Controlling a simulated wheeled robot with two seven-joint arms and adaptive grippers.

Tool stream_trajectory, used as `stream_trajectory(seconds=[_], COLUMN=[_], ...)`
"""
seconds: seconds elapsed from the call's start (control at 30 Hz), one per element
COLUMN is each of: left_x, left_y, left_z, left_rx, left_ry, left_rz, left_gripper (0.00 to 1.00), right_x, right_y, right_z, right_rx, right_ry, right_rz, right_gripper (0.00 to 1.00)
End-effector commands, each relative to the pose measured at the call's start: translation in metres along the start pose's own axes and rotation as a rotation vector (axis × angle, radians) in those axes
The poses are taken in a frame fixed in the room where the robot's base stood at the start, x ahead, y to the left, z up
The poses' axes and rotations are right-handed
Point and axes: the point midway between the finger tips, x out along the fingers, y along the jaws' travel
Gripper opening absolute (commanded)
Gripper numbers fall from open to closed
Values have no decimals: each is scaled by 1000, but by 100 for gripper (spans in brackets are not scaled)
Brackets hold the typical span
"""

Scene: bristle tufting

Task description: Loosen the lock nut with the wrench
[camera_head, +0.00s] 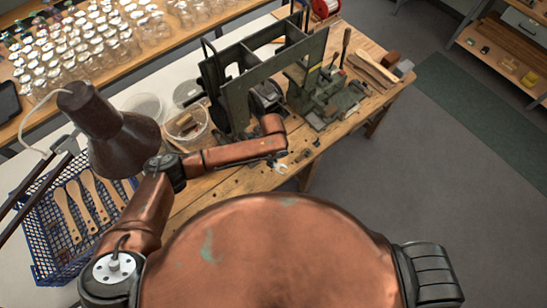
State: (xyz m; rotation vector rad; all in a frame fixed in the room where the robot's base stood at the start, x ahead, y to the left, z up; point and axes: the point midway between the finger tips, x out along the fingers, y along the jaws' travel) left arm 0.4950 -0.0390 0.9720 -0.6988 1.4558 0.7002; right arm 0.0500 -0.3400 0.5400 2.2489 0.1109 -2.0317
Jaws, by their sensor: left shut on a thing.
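My left arm reaches in from the left over the bench. Its gripper (278,157) is at the wrist end near the bench's front edge, mostly hidden by my own wrist, and is shut on the wrench (282,168). The wrench's pale metal open end shows just below the wrist; the rest is hidden. The dark green tufting machine (238,72) stands upright behind my wrist, with a smaller green fixture (333,98) to its right. I cannot make out the lock nut. My right gripper is not in view.
A clear tub (189,127) with small parts stands left of the machine. A blue basket (45,225) of wooden brush handles and a brown lamp (118,138) are at the left. Wood strips (374,70) lie right of the fixture. Small dark parts (304,154) lie near the wrench.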

Motion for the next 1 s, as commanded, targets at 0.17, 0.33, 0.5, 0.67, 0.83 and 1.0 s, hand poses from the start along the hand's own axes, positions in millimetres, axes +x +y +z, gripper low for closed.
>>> stream_trajectory(seconds=[0.17, 0.33, 0.5, 0.67, 0.83, 1.0], left_x=[-2, -1, -3, -9, -16, -22], left_y=[3, 3, 3, 3, 3, 3], left_z=[-1, 0, 0, 0, 0, 0], left_rx=[25, 25, 24, 24, 23, 23], left_ry=[0, 0, 0, -1, -1, -1], left_rz=[-2, -2, -2, -2, -2, -2], left_gripper=[0, 0, 0, 0, 0, 0], right_x=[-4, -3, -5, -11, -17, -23], right_y=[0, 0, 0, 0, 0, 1], right_z=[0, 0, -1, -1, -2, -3], right_rx=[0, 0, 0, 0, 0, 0], right_ry=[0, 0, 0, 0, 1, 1], right_rz=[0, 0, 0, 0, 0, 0], right_gripper=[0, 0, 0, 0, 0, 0])
